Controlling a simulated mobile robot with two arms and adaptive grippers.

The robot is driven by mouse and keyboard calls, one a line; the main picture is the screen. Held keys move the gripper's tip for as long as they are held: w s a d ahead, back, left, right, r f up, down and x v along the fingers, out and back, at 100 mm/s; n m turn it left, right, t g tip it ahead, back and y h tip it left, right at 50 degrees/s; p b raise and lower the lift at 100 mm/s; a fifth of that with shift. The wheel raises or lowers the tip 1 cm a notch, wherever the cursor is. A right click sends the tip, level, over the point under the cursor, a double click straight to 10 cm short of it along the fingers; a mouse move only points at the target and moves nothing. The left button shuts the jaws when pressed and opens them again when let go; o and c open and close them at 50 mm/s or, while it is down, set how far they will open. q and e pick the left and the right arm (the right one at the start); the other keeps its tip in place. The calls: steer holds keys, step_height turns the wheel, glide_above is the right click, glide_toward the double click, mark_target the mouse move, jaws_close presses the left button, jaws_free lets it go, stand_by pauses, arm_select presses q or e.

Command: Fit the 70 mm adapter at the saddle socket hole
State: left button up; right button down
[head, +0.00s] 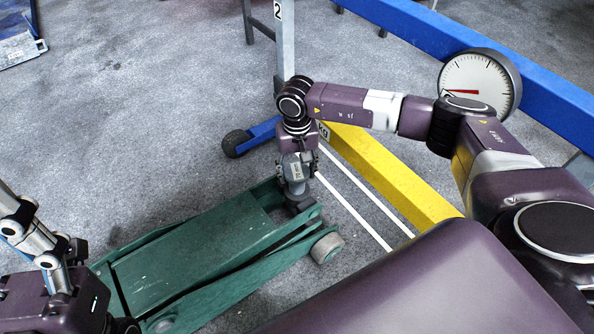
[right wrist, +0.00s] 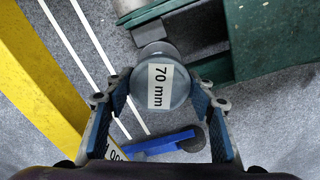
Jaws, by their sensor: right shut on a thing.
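The adapter (right wrist: 160,84) is a grey round piece with a white "70 mm" label on its face. In the right wrist view it sits between the two blue-padded fingers of my right gripper (right wrist: 168,92), which is shut on it. The socket hole is hidden, and I cannot tell whether the adapter touches the saddle. My left gripper (head: 22,218) is partly visible at the left edge; its jaw state is unclear.
A yellow beam (head: 390,178) and white floor lines lie right of the jack. A blue beam (head: 420,25) with a round dial gauge (head: 480,83) crosses the upper right. A blue foot with a black wheel (head: 237,143) stands behind.

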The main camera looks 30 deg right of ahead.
steer(key=shift+w+f, duration=0.1)
steer(key=c, duration=0.8)
jaws_free()
steer(key=shift+s+f, duration=0.2)
step_height(320, 180, up, 12)
steer(key=shift+w+r, duration=0.1)
steer(key=shift+r, duration=0.05)
